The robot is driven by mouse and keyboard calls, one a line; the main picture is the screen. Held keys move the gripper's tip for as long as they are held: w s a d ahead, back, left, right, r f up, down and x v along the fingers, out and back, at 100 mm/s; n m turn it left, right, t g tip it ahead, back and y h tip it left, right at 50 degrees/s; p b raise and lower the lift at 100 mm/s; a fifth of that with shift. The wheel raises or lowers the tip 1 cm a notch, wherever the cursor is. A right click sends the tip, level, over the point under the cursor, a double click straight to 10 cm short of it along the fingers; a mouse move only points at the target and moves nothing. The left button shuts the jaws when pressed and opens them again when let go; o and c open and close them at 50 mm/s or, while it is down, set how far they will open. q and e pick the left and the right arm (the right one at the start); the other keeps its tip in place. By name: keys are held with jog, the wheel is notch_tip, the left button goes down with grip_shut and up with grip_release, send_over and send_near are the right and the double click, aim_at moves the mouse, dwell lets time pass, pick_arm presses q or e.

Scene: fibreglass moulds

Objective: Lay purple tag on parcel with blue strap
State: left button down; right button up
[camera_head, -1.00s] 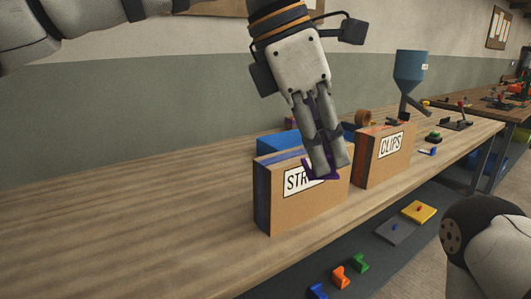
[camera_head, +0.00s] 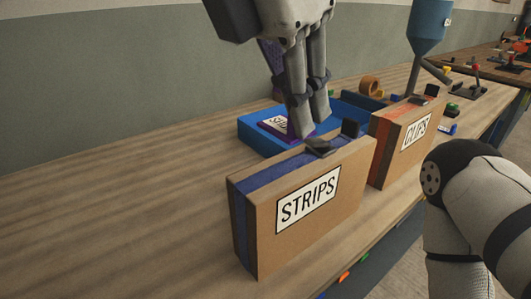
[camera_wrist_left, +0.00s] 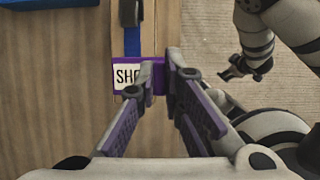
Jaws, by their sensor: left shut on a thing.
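The parcel with the blue strap (camera_head: 318,230) is a brown box labelled STRIPS, upright on the bench. The blue strap (camera_head: 275,170) runs along its top and down its end. My left gripper (camera_head: 312,132) points down at its top and is shut on the purple tag (camera_head: 274,128), whose white label faces up. The tag also shows in the left wrist view (camera_wrist_left: 126,77), its edge at the fingertips, overlapping the blue strap (camera_wrist_left: 132,42). Whether it touches the parcel I cannot tell. A small dark gripper-like end of my right arm (camera_wrist_left: 236,70) shows in the wrist view; its jaws are unclear.
A second brown parcel with a red-orange strap, labelled CLIPS (camera_head: 397,150), stands to the right. A blue box (camera_head: 256,141) lies behind the STRIPS parcel. A blue hopper (camera_head: 429,28) stands further back. The bench (camera_head: 110,215) is clear on the left.

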pick_arm(q)
jog(key=a+f, duration=0.1)
jog(key=f, duration=0.1)
jog(key=a+f, duration=0.1)
jog(key=f, duration=0.1)
jog(key=a+f, duration=0.1)
jog(key=f, duration=0.2)
jog(key=shift+w+a, duration=0.1)
jog(key=shift+a, duration=0.05)
jog(key=shift+f, duration=0.15)
jog(key=shift+f, duration=0.1)
jog(key=c, duration=1.7)
grip_release()
jog(key=shift+f, duration=0.1)
jog(key=v, duration=1.2)
jog(key=shift+r, duration=0.25)
